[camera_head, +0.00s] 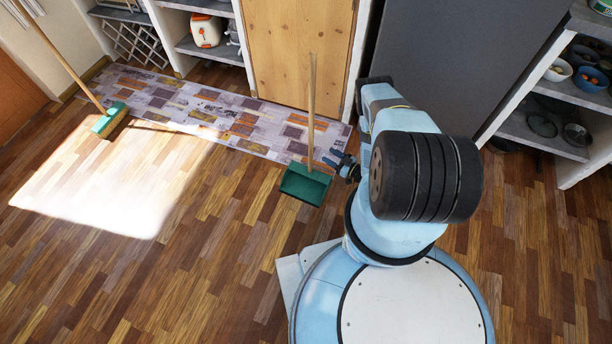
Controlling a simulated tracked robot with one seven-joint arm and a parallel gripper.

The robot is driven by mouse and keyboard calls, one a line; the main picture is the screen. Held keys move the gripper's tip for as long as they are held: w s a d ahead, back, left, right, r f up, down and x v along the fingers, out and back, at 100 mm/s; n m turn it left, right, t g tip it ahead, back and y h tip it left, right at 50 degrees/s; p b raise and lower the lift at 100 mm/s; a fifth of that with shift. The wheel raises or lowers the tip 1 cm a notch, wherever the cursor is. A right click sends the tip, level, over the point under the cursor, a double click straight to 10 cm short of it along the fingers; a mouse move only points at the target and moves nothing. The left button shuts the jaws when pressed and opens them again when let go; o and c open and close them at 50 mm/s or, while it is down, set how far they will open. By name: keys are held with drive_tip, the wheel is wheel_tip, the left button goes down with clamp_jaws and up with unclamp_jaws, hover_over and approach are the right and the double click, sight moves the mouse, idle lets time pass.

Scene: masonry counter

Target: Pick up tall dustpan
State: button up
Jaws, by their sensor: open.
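The tall dustpan has a green pan (304,186) on the wooden floor and a long wooden handle (311,105) standing upright from it. It stands near the front edge of the patterned rug, just left of my arm. My gripper (337,161) is small and dark in this view, at the right of the handle's lower part and just above the pan. It is open. I cannot tell whether its fingers touch the handle or sit around it. My blue arm hides part of the area to the right.
A green broom (110,120) with a long handle stands at the left. The patterned rug (215,112) runs before a wooden door (297,50) and shelves. A grey cabinet (450,60) and shelves with bowls (558,70) stand at the right. The floor at lower left is clear.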

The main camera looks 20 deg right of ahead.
sight(311, 143)
drive_tip(key=shift+r+x, duration=0.15)
drive_tip(key=shift+x, duration=2.75)
drive_tip(key=shift+r+x, duration=0.15)
drive_tip(key=shift+x, duration=2.75)
drive_tip(key=shift+d, duration=0.1)
clamp_jaws()
